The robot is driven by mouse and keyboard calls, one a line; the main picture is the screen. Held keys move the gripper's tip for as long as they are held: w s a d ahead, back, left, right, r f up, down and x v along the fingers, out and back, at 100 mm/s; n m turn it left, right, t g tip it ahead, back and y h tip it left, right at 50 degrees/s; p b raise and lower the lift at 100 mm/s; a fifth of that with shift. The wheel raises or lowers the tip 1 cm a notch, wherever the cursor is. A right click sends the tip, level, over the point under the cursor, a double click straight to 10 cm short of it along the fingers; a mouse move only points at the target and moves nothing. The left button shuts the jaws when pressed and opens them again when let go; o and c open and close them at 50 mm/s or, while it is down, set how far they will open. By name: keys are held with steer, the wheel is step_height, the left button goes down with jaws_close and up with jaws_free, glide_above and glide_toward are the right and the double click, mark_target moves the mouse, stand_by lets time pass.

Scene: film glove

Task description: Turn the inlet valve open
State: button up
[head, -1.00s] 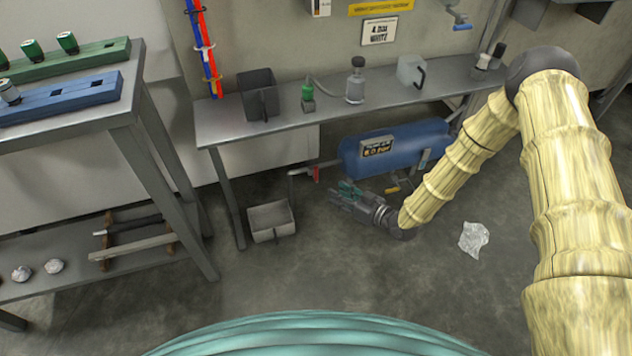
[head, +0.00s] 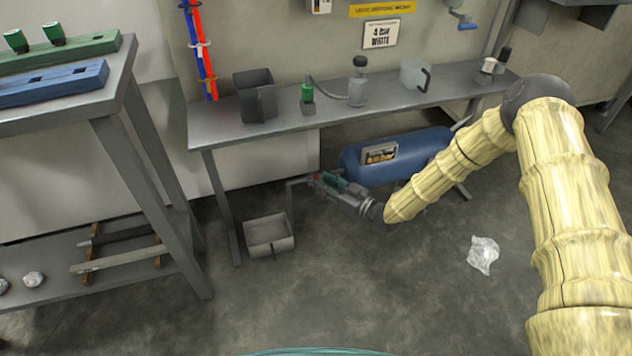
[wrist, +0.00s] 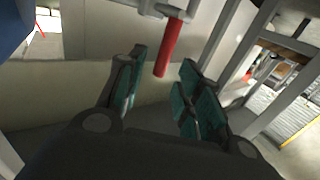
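The inlet valve shows in the wrist view as a red lever handle (wrist: 168,48) hanging from a pale pipe fitting. In the head view only a small red part of the valve (head: 312,178) shows, at the left end of the blue tank (head: 405,153). My gripper (head: 322,183) is at the valve and partly hides it. In the wrist view my gripper (wrist: 163,72) is open, with teal pads on both sides.
A grey bench (head: 215,128) with bottles and jugs stands above the tank. A grey bin (head: 268,235) is on the floor left of my gripper. Crumpled clear film (head: 483,254) lies on open floor at right.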

steer(key=shift+b+x, duration=0.5)
steer(key=shift+x, duration=1.4)
jaws_close()
